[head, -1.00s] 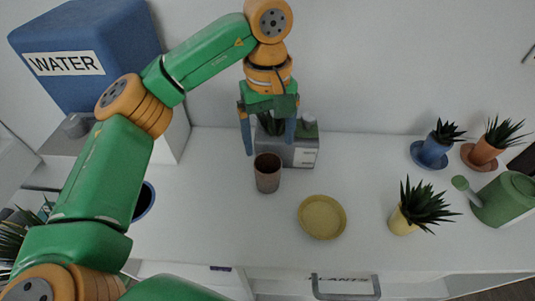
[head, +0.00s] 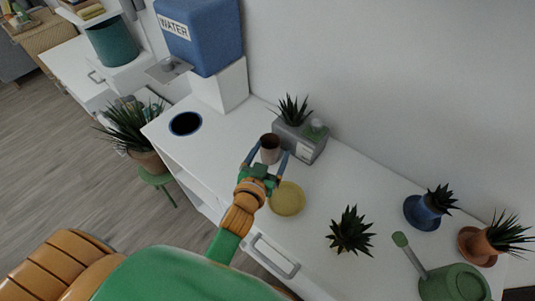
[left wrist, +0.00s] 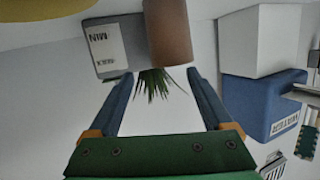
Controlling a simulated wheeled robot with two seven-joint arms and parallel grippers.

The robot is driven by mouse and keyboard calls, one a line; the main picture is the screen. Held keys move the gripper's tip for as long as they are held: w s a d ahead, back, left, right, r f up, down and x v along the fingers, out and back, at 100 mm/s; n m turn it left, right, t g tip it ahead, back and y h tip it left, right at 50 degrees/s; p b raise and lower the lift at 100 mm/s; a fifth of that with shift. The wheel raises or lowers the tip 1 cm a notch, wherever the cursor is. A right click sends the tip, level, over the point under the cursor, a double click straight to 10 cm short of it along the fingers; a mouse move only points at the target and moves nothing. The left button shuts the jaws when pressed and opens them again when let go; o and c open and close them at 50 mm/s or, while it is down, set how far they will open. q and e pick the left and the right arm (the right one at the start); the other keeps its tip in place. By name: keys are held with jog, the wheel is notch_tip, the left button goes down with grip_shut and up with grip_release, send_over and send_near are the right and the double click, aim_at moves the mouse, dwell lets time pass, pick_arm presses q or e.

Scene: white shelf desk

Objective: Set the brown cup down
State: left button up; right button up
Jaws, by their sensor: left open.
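The brown cup (head: 270,155) stands upright on the white desk, close in front of the grey planter box. My left gripper (head: 273,148) is open, with one finger on each side of the cup in the head view. In the left wrist view, which looks upside down, the cup (left wrist: 168,30) shows just past the open fingertips (left wrist: 160,73), nearer the right finger. I see no finger clearly pressing on it. The cup's far side is hidden. My right gripper is not in view.
A yellow plate (head: 287,199) lies just in front of the cup. The grey planter box (head: 303,147) is close behind. A dark round opening (head: 186,123) is at the desk's left, by the blue water dispenser (head: 203,35). Potted plants and a green watering can (head: 455,284) stand right.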

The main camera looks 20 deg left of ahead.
aim_at(267, 154)
pick_arm(q)
jog(key=a+f, duration=0.1)
jog(key=s+f+n+g, duration=0.1)
jog(key=shift+s+a+f+n+y, duration=0.2)
jog(key=shift+a+f+n+y, duration=0.1)
jog(key=shift+a+f+y, duration=0.1)
jog(key=x, duration=0.7)
jog(key=shift+d+b, duration=0.2)
jog(key=shift+b, duration=0.1)
grip_shut()
